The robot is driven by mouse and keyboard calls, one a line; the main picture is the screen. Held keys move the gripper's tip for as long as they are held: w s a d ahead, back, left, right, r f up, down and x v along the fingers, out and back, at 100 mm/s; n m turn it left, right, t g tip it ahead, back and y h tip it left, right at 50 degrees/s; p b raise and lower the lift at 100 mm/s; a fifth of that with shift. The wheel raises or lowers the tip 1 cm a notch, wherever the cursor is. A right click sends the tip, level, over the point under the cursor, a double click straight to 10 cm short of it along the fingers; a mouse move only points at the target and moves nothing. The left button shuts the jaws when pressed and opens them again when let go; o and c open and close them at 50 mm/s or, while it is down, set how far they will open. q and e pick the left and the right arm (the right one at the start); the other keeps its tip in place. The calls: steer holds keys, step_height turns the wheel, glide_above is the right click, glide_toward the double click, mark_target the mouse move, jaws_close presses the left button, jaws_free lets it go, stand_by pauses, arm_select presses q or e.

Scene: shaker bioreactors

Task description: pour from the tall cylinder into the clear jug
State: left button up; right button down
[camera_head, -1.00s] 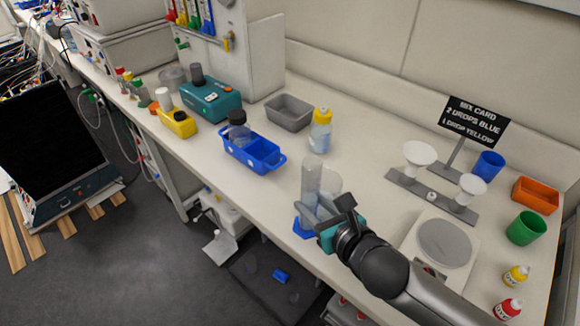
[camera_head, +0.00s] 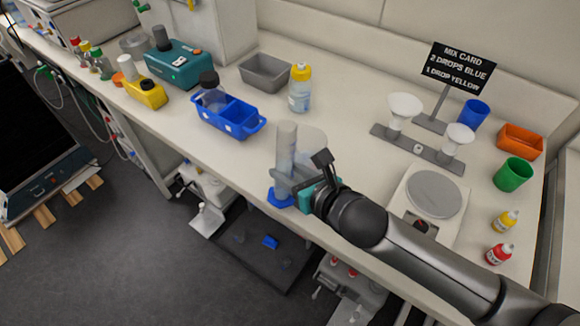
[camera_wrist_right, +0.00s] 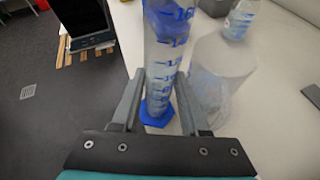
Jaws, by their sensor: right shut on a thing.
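The tall cylinder (camera_head: 286,145) is clear with blue markings and a blue six-sided base (camera_head: 281,198). It stands upright by the bench's front edge; I cannot tell whether its base touches the bench. My right gripper (camera_head: 287,184) is shut on its lower part. In the right wrist view the cylinder (camera_wrist_right: 165,50) is between the fingers (camera_wrist_right: 159,90). The clear jug (camera_head: 314,147) stands just behind and right of the cylinder, partly hidden by it and my gripper. The jug (camera_wrist_right: 222,70) also shows right of the cylinder in the wrist view. My left gripper is out of view.
A balance (camera_head: 433,195), funnel stand (camera_head: 415,148) and mix card (camera_head: 458,68) are right. Small red (camera_head: 498,254) and yellow (camera_head: 504,221) bottles are front right.

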steer(key=shift+s+a+f, duration=0.1)
steer(key=shift+f, duration=0.3)
steer(key=shift+s+a+r+m+g+y+p, duration=0.3)
steer(key=shift+s+r+m+g+p, duration=0.05)
steer(key=shift+r+m+g, duration=0.1)
steer(key=shift+s+a+r+m+g+p, duration=0.25)
steer(key=shift+s+a+g+p, duration=0.1)
steer(key=shift+s, duration=0.1)
step_height(320, 180, up, 9)
steer(key=s+m+g+y+p, duration=0.1)
steer(key=m+g+y, duration=0.3)
steer(key=m+g, duration=0.1)
steer(key=shift+a+m+p, duration=0.35)
steer(key=shift+a+m, duration=0.05)
steer(key=shift+m, duration=0.2)
steer(key=shift+r, duration=0.15)
steer(key=shift+w+d+r+m+g+y+b, duration=0.15)
steer(key=shift+r+m+g+y+b, duration=0.35)
steer(key=shift+b, duration=0.35)
